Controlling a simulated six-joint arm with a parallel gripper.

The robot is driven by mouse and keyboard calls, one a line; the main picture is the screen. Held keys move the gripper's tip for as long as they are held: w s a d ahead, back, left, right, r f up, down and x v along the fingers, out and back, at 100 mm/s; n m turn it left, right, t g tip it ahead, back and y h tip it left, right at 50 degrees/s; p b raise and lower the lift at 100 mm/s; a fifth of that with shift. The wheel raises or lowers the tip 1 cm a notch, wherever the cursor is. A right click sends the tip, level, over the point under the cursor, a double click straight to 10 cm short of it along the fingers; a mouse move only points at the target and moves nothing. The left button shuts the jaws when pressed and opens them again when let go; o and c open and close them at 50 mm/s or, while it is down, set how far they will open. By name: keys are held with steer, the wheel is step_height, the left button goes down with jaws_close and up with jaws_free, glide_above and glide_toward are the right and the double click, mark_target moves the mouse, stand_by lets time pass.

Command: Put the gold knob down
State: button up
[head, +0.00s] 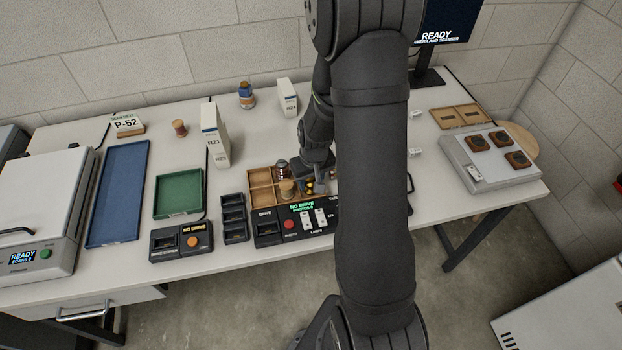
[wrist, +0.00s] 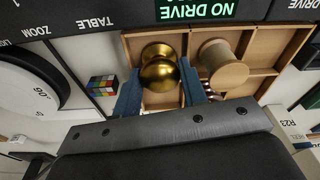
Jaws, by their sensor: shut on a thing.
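The gold knob (wrist: 160,72) is a shiny round brass-coloured piece in the wrist view. My gripper (wrist: 161,92) is shut on it, with one blue finger on each side. Behind the knob in that view is the wooden compartment tray (wrist: 252,84); whether the knob touches its floor I cannot tell. In the head view my gripper (head: 318,182) is at the right part of the wooden tray (head: 261,178), and only small gold bits of the knob (head: 309,188) show. A tan spool (wrist: 220,66) stands in the compartment beside the knob.
A control box reading NO DRIVE (head: 292,223) lies along the tray's front edge. A colour checker (wrist: 102,85) lies beside the tray. Dark bins (head: 234,218), a green tray (head: 179,193) and a blue tray (head: 119,194) are further left. White table shows behind the wooden tray.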

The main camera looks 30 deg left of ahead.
steer(key=shift+f, duration=0.2)
steer(key=o, duration=0.8)
steer(key=r, duration=0.8)
steer(key=d+r, duration=0.1)
steer(key=r, duration=0.3)
steer(key=shift+s+d+r, duration=0.1)
steer(key=shift+s+r, duration=0.1)
steer(key=shift+s, duration=0.2)
steer(key=shift+f, duration=0.1)
